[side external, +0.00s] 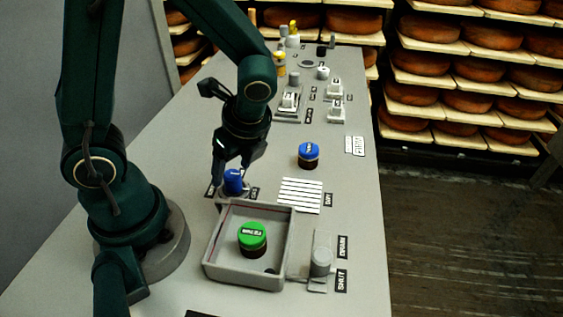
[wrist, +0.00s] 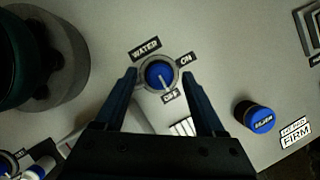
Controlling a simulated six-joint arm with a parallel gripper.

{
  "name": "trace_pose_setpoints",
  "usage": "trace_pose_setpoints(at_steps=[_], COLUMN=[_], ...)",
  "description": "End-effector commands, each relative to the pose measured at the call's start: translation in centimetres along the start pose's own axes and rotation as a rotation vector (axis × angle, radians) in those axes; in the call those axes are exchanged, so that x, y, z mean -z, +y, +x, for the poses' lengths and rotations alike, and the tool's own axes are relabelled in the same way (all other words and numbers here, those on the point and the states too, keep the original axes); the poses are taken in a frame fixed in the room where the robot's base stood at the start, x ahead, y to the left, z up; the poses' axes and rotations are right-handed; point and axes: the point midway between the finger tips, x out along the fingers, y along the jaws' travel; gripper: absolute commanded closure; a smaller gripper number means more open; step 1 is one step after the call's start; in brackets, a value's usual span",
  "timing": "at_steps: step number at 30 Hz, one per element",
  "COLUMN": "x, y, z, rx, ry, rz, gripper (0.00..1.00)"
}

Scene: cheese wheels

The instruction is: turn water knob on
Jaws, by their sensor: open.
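The water knob (wrist: 158,73) is blue, round and set in a grey ring, with labels WATER, ON and OFF around it. Its white pointer line points down toward the OFF label (wrist: 171,96); the ON label (wrist: 186,59) is at its upper right. In the side view the knob (side external: 234,183) stands on the grey bench behind the tray. My gripper (wrist: 160,76) is open, its fingers on either side of the knob in the wrist view. In the side view my gripper (side external: 233,169) points down just over the knob. Whether a finger touches it I cannot tell.
A grey tray (side external: 211,253) holding a green-topped jar (side external: 252,238) is in front of the knob. A blue-topped jar (side external: 309,155) and a white slatted rack (side external: 300,195) stand to the right. A drain lever (side external: 321,260) is beside the tray. Cheese shelves line the back.

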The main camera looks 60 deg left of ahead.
Motion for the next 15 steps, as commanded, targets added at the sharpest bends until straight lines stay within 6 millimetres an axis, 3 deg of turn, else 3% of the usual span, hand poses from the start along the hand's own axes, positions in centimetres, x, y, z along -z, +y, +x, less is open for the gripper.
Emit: trace_pose_setpoints(at_steps=[6,15], x=[0.0,0.0], y=[0.0,0.0], z=[2.0,2.3], rx=[-0.002,0.001], ry=[-0.001,0.001], rz=[-0.001,-0.002], gripper=[0.28,0.28])
